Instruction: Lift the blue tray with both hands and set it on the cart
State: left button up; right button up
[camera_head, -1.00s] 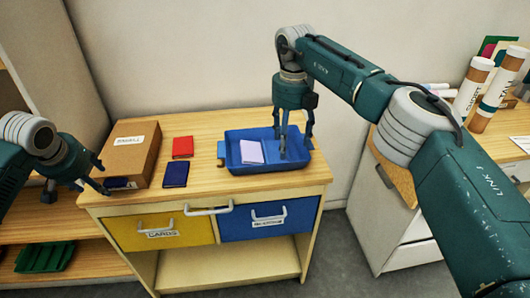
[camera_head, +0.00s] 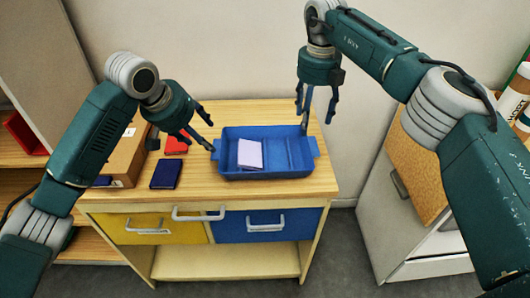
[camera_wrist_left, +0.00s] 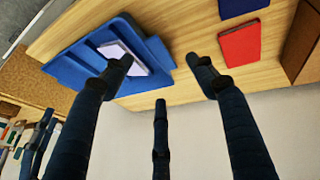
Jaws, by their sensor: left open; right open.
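The blue tray (camera_head: 235,174) sits on the wooden top of the cabinet, with a pale lilac card or booklet (camera_head: 250,154) lying inside it. My left gripper (camera_head: 211,136) is open at the tray's left end, just above its left handle; in the left wrist view its fingers (camera_wrist_left: 165,75) are spread and empty, with the tray (camera_wrist_left: 75,70) beyond them. My right gripper (camera_head: 317,115) is open over the tray's right end, one finger reaching down close to the right rim. Whether either gripper touches the tray I cannot tell. No cart is clearly identifiable.
A dark blue booklet (camera_head: 166,174), a red booklet (camera_head: 176,145) and a cardboard box (camera_head: 128,158) lie left of the tray. The cabinet has a yellow drawer (camera_head: 150,229) and a blue drawer (camera_head: 232,228). A white unit with a cork-like panel (camera_head: 413,165) stands at right.

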pick_arm(q)
jog(key=x, duration=0.4)
jog(key=shift+w+d+f, duration=0.1)
jog(key=shift+w+d, duration=0.2)
jog(key=shift+d, duration=0.15)
pick_arm(e)
send_over(309, 145)
jog(key=f, duration=0.4)
jog(key=shift+w+d+f, duration=0.1)
jog(key=shift+d+f, duration=0.1)
jog(key=shift+f, duration=0.05)
pick_arm(q)
jog(key=x, duration=0.7)
jog(key=shift+a, duration=0.15)
pick_arm(e)
notch_tip(309, 145, down, 7)
jog(key=shift+a, duration=0.15)
pick_arm(q)
jog(key=c, duration=1.4)
pick_arm(e)
jog(key=c, duration=1.4)
